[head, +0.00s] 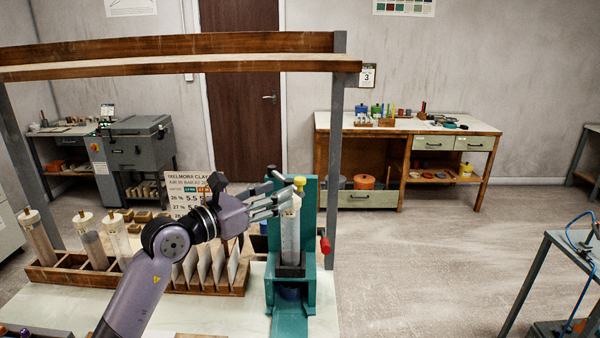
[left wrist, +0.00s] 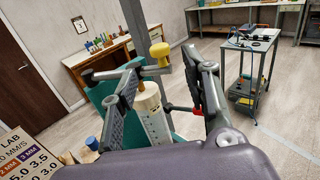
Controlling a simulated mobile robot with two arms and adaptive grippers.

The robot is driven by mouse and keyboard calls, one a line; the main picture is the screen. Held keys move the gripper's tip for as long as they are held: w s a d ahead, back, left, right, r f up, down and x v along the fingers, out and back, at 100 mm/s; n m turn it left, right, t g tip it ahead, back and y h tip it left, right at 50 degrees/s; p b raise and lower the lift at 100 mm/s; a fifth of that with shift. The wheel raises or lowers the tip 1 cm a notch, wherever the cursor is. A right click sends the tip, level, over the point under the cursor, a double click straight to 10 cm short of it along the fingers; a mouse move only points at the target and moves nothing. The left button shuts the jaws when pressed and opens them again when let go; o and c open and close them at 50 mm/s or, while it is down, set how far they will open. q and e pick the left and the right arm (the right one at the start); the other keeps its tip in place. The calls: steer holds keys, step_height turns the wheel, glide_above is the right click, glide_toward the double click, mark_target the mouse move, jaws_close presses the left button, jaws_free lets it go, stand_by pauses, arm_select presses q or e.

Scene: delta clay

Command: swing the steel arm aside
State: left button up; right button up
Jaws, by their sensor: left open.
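A clear graduated cylinder (head: 290,235) with a pale cap stands upright in a teal press stand (head: 308,215). A yellow knob (head: 299,184) shows just above the cylinder. In the left wrist view the knob (left wrist: 161,56) stands at the right end of a dark steel arm (left wrist: 108,73) that crosses above the cylinder (left wrist: 153,115). My left gripper (head: 283,200) reaches in from the left at the height of the cylinder's top. Its open fingers (left wrist: 172,70) lie either side of the knob in the left wrist view; contact cannot be told. Its fingers partly hide the steel arm. My right gripper is not in view.
A wooden rack (head: 65,283) with several capped cylinders and upright plates stands left of the press. A grey post (head: 335,150) and wooden shelf beam (head: 180,68) frame the bench. A red-ended handle (head: 325,245) sticks out right of the press.

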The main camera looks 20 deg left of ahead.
mark_target(300, 178)
arm_select(q)
steer(key=p+x, duration=0.2)
steer(key=x, duration=0.5)
steer(key=shift+w+d, duration=0.1)
steer(key=shift+w, duration=0.05)
steer(key=shift+w+d, duration=0.15)
steer(key=shift+w, duration=0.2)
steer(key=shift+c, duration=0.2)
jaws_close()
